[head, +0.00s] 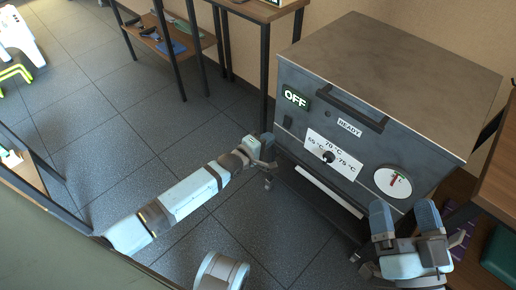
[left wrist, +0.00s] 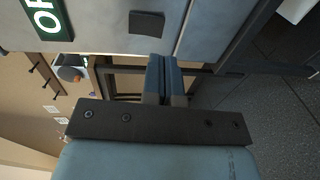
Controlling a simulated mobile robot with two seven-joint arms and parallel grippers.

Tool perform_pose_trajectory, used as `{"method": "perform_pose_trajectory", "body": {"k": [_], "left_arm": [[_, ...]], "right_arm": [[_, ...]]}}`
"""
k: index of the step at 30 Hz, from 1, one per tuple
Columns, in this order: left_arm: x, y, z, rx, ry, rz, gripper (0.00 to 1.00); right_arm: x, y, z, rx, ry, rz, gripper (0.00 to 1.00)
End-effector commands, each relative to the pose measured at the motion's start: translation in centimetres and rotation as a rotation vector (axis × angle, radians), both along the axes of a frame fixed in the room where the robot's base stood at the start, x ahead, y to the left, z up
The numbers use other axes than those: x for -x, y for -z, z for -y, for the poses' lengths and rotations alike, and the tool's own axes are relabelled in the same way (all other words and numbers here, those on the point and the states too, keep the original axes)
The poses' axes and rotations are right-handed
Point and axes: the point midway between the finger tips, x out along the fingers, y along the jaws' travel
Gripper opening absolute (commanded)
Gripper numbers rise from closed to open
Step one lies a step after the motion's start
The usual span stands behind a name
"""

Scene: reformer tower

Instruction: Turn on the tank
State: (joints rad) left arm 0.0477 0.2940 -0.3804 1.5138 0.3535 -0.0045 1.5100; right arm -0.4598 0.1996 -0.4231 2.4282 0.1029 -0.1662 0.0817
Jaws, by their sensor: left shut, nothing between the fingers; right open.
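The tank (head: 345,120) is a grey metal box whose sign (head: 295,97) reads OFF. A small dark switch (head: 288,122) sits below the sign. In the left wrist view part of the sign (left wrist: 45,18) shows at the upper left, and the dark switch (left wrist: 147,24) lies just beyond the fingertips. My left gripper (head: 268,140) is shut and empty by the tank's left front edge, below the switch; its fingers also show in the left wrist view (left wrist: 164,62). Whether they touch the tank is unclear. My right gripper (head: 405,205) is open and empty near the tank's right front corner.
The tank front also has a dark handle (head: 350,107), a READY label (head: 349,127), a temperature dial (head: 327,157) and a round gauge (head: 393,182). A wooden shelf with tools (head: 170,40) stands behind left. The tiled floor (head: 130,120) is clear there.

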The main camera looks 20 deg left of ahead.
Motion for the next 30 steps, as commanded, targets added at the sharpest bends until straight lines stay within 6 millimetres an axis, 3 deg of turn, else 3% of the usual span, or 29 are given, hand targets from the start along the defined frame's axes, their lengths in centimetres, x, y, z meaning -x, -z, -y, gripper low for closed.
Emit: {"method": "perform_pose_trajectory", "body": {"k": [3,10,24,28,30], "left_arm": [[-2.4,0.6,0.9,0.001,0.000,0.003,0.00],[-5.3,0.9,1.9,-0.001,0.000,0.001,0.00],[-6.1,0.8,2.2,0.000,0.001,0.001,0.00],[-6.5,1.5,2.4,0.015,0.002,0.037,0.00],[-6.5,0.9,2.4,0.017,0.002,0.045,0.00]], "right_arm": [[-0.1,1.6,-0.1,0.016,-0.011,-0.034,0.86],[-0.3,3.6,-0.3,0.047,-0.030,-0.096,0.86],[-0.3,4.0,-0.3,0.057,-0.035,-0.115,0.86],[-0.4,5.5,-0.4,0.073,-0.044,-0.141,0.86],[-0.4,5.2,-0.4,0.079,-0.046,-0.150,0.86]]}}
